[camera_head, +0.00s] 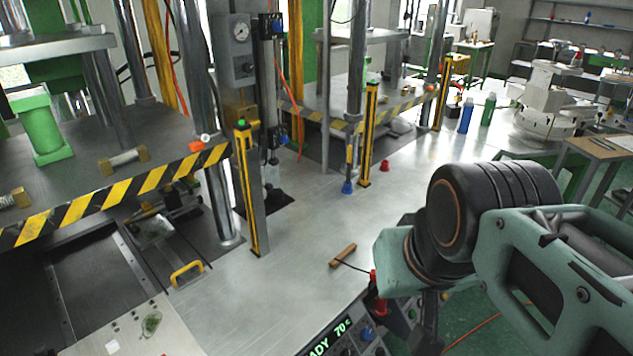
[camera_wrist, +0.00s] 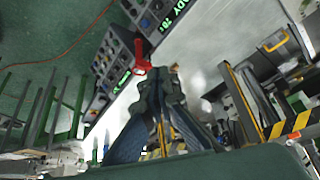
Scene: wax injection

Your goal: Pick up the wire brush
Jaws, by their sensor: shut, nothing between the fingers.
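A small wooden piece (camera_head: 343,255) with a thin dark strip running from it lies on the grey metal table; it may be the wire brush, but its bristles cannot be made out. The strip runs toward the red handle of the control box. My gripper (camera_head: 430,322) hangs at the lower right of the head view, right of the wooden piece and apart from it, with its fingertips not clear there. In the wrist view my gripper (camera_wrist: 162,82) has its dark fingers together and empty. I cannot pick out the brush in the wrist view.
A control box (camera_head: 345,338) with a red handle (camera_head: 378,290) stands close to my gripper; the red handle also shows in the wrist view (camera_wrist: 141,57). Yellow posts (camera_head: 250,190) and a striped press edge (camera_head: 115,188) bound the left. The table's middle (camera_head: 300,225) is clear.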

